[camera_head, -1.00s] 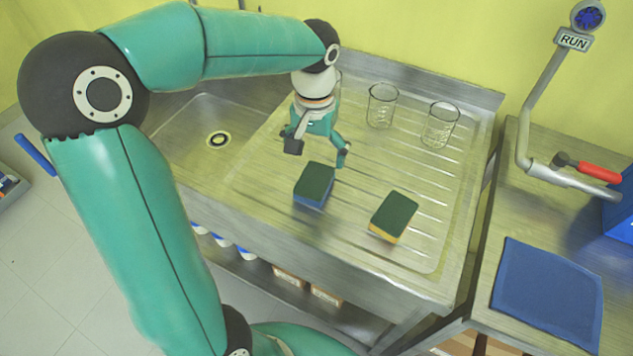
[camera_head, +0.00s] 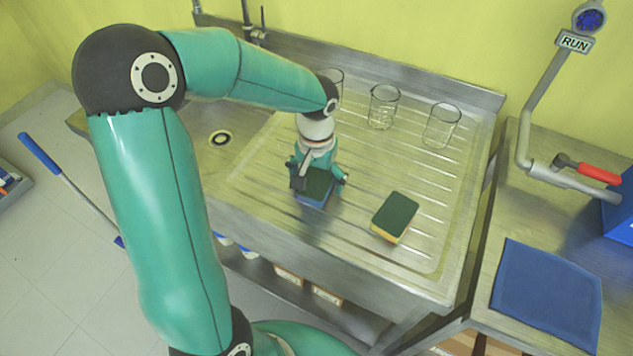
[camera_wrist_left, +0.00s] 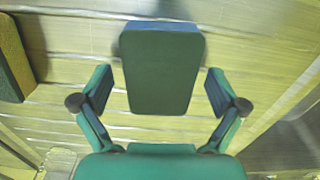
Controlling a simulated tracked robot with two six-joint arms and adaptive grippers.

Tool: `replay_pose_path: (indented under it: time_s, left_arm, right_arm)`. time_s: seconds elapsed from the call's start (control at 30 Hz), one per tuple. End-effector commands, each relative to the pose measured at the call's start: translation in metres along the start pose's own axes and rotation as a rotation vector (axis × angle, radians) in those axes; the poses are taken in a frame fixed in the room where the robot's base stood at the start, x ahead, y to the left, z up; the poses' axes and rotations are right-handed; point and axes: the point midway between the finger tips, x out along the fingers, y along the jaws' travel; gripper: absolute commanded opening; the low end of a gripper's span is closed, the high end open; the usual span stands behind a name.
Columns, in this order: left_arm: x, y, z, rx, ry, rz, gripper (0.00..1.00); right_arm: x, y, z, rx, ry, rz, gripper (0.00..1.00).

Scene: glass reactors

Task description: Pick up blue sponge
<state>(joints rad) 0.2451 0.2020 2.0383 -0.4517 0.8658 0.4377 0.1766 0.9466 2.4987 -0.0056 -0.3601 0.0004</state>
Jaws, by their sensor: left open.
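The blue sponge (camera_head: 315,188) has a dark green top and blue sides and lies flat on the ribbed drainboard. It also shows in the left wrist view (camera_wrist_left: 162,70), centred ahead of the fingers. My left gripper (camera_head: 318,183) is open and above the sponge, with one finger to each side. In the left wrist view the gripper (camera_wrist_left: 159,105) has a visible gap between each finger and the sponge. Part of the sponge is hidden behind the gripper in the head view. My right gripper is not in view.
A yellow sponge with a green top (camera_head: 395,215) lies to the right on the drainboard (camera_head: 340,245). Glass beakers (camera_head: 384,107) (camera_head: 441,125) stand behind, with another partly hidden by my arm. A blue cloth (camera_head: 547,293) lies on the right table. A sink drain (camera_head: 220,139) is at left.

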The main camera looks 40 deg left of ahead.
Motion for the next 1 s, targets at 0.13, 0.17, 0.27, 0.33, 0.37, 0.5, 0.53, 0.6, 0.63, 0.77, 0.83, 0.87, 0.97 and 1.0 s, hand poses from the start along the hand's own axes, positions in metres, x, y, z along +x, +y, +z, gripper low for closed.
replay_pose_path:
  time_s: [0.13,0.17,0.27,0.33,0.37,0.5,0.53,0.6,0.63,0.77,0.83,0.87,0.97,1.0]
  left_arm:
    - [0.000,0.000,0.000,0.000,0.000,0.000,0.75]
    - [0.000,0.000,0.000,0.000,0.001,0.000,0.70]
    - [0.000,0.000,0.000,0.000,0.001,0.000,0.55]
    - [0.000,0.000,0.000,0.000,0.000,0.000,0.55]
    - [0.000,0.000,0.000,0.000,0.000,0.000,0.55]
    - [0.000,0.000,0.000,0.000,0.000,0.000,0.55]
    - [0.000,0.000,0.000,0.000,0.000,0.000,0.55]
    - [-0.001,0.000,0.000,0.000,0.000,0.000,0.55]
    - [-0.001,0.000,0.000,0.000,0.000,0.000,0.55]
    - [-0.006,0.000,-0.001,0.000,0.002,0.000,0.55]
    - [-0.011,0.000,-0.001,0.000,0.003,-0.001,0.55]
    - [-0.014,0.000,-0.001,0.000,0.004,-0.001,0.55]
    - [-0.027,0.000,-0.001,-0.001,0.005,0.001,0.55]
    - [-0.034,0.000,-0.001,-0.001,0.005,0.001,0.55]
  right_arm:
    - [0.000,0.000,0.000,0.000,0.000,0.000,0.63]
    - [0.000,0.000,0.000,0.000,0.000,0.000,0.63]
    - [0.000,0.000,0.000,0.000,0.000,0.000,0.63]
    - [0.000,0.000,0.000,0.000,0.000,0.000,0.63]
    - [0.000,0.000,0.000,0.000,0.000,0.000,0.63]
    - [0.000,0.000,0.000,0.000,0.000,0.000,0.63]
    - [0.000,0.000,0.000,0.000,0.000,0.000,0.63]
    - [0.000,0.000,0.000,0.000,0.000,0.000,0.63]
    - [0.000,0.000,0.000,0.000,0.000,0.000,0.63]
    - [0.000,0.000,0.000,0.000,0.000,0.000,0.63]
    - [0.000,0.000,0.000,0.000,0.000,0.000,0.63]
    - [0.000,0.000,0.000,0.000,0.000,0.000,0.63]
    - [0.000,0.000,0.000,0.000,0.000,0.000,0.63]
    - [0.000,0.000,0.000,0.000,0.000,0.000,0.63]
